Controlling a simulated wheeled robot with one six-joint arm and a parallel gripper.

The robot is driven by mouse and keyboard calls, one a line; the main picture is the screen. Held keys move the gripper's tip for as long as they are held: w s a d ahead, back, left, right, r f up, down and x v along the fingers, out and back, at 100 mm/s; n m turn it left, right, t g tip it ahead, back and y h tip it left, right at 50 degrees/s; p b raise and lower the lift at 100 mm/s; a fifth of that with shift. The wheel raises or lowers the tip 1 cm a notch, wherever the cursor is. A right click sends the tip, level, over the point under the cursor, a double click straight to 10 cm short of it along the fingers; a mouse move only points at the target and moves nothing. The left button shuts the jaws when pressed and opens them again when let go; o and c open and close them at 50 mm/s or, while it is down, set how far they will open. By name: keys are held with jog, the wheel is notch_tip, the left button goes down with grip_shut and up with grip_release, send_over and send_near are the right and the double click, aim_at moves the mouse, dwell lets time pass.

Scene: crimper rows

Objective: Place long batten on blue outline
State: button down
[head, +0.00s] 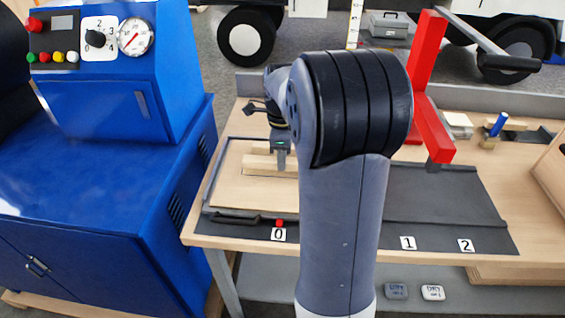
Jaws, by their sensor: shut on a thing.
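A pale wooden batten (262,166) shows in the head view at the left part of the bench, over a light wooden board. Its right end is hidden behind my arm, so its full length cannot be told. My gripper (281,162) points down at the batten and is shut on it. Whether the batten touches the board or is held just above it is unclear. A second pale wooden piece shows just behind it. No blue outline can be made out; my arm covers the middle of the bench.
The light board (232,190) lies in a dark tray (250,217) near label 0. A red lever press (428,120) stands right of my arm. The dark mat (440,190) by labels 1 and 2 is clear. A blue cabinet (90,190) stands left.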

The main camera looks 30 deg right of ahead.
jog(key=shift+f, duration=1)
jog(key=shift+f, duration=0.1)
jog(key=c, duration=1.2)
grip_release()
notch_tip(320, 180, up, 12)
jog(key=shift+r+p, duration=0.1)
jog(key=shift+p, duration=0.5)
